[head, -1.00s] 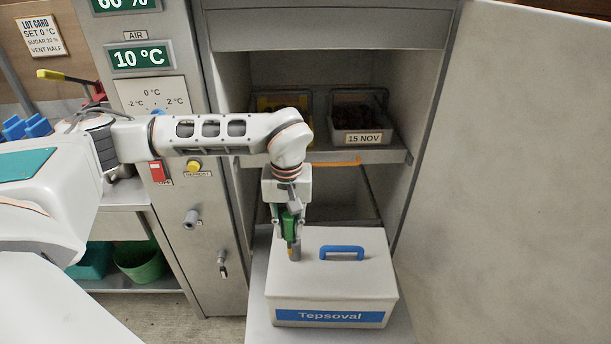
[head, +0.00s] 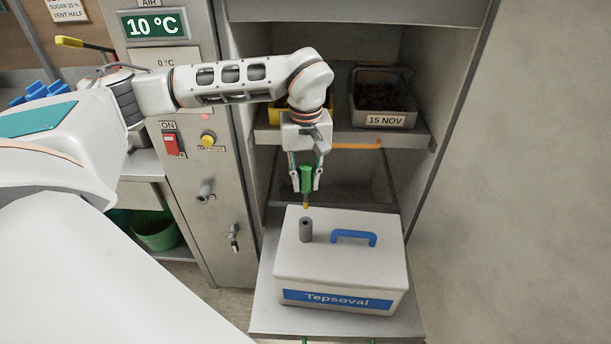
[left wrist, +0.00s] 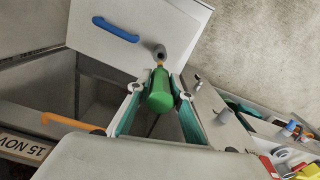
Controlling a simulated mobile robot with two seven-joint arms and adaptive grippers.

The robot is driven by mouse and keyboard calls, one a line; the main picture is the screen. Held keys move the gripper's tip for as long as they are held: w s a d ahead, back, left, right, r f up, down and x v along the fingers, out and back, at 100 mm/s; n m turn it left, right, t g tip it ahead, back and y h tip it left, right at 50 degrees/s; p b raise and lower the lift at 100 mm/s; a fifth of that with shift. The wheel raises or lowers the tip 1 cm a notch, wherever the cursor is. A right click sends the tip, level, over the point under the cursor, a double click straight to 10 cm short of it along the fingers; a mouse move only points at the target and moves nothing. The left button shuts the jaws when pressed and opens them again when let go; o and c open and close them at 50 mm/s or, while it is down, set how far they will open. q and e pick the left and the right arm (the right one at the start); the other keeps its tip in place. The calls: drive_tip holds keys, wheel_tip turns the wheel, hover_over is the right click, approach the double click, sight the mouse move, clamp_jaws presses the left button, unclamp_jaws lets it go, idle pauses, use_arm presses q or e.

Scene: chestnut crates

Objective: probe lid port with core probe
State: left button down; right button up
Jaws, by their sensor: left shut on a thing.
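The core probe (head: 306,179) has a green handle and a short yellow tip pointing down. My left gripper (head: 305,188) is shut on its handle. The lid port (head: 306,231) is a grey upright tube on the lid of the white Tepsoval box (head: 345,268). In the head view the probe tip shows just above the port's mouth, with a small gap. In the left wrist view the probe (left wrist: 160,92) points toward the port (left wrist: 159,53), its tip close to the mouth. Exact alignment is hard to tell. My right gripper is not in view.
The box has a blue handle (head: 354,237) beside the port and stands on a pale shelf (head: 270,318). Above is a cabinet shelf with a crate labelled 15 NOV (head: 384,95) and an orange strip (head: 357,146). The cabinet's door or wall panel is at right.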

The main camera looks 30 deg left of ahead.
sight(306, 192)
use_arm(q)
drive_tip(key=shift+f+b, duration=0.3)
drive_tip(key=shift+f, duration=1.3)
drive_tip(key=shift+f+b, duration=0.45)
drive_tip(key=shift+f, duration=0.1)
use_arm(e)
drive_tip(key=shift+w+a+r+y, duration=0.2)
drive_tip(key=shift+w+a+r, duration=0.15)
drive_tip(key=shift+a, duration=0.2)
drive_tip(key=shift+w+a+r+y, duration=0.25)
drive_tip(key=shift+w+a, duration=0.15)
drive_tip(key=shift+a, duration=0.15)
use_arm(q)
drive_tip(key=shift+f, duration=0.1)
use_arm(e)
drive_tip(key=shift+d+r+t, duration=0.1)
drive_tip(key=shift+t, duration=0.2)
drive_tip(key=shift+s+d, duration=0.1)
use_arm(q)
drive_tip(key=shift+p, duration=1.1)
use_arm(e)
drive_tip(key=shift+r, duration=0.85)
use_arm(q)
drive_tip(key=shift+f+b, duration=1.85)
drive_tip(key=shift+f, duration=2.2)
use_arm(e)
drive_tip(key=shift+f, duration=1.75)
